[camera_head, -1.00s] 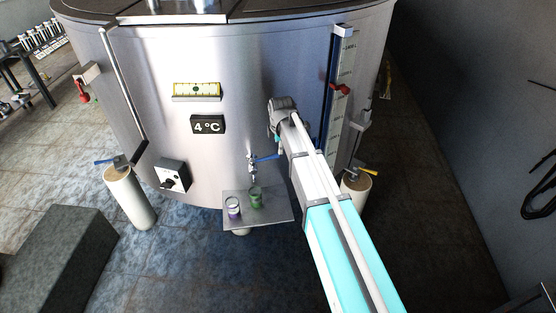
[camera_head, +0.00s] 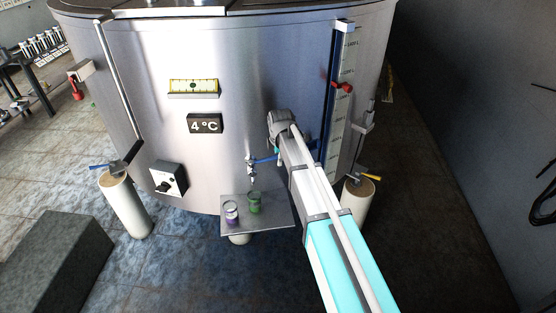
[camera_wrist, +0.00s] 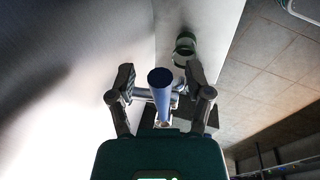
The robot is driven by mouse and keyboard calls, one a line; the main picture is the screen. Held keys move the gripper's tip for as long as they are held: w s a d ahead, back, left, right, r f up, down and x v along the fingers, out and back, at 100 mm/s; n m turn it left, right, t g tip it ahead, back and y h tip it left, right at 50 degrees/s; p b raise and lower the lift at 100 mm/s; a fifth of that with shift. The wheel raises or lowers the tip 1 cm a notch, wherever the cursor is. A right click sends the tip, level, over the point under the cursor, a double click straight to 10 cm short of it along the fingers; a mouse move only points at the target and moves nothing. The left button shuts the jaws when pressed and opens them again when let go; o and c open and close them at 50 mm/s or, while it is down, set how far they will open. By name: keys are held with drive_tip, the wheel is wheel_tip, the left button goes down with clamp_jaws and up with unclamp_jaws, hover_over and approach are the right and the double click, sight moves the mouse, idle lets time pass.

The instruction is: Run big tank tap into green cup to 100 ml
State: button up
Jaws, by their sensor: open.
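The big tank (camera_head: 240,80) has a small metal tap (camera_head: 251,168) low on its front, with a blue lever handle (camera_head: 265,159) pointing right. The green cup (camera_head: 255,204) stands upright on a metal shelf (camera_head: 270,217) under the tap; its liquid level is too small to read. In the wrist view my gripper (camera_wrist: 161,88) is open, its fingers on either side of the blue handle (camera_wrist: 161,82), with gaps on both sides. The green cup also shows there (camera_wrist: 185,48), beyond the right finger.
A purple-marked cup (camera_head: 232,212) stands left of the green cup. A switch box (camera_head: 168,180) and a temperature display (camera_head: 205,123) are on the tank. A scale with a red marker (camera_head: 343,87) is right of my arm. Tank legs stand at both sides.

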idle(0.3)
clamp_jaws()
idle(0.3)
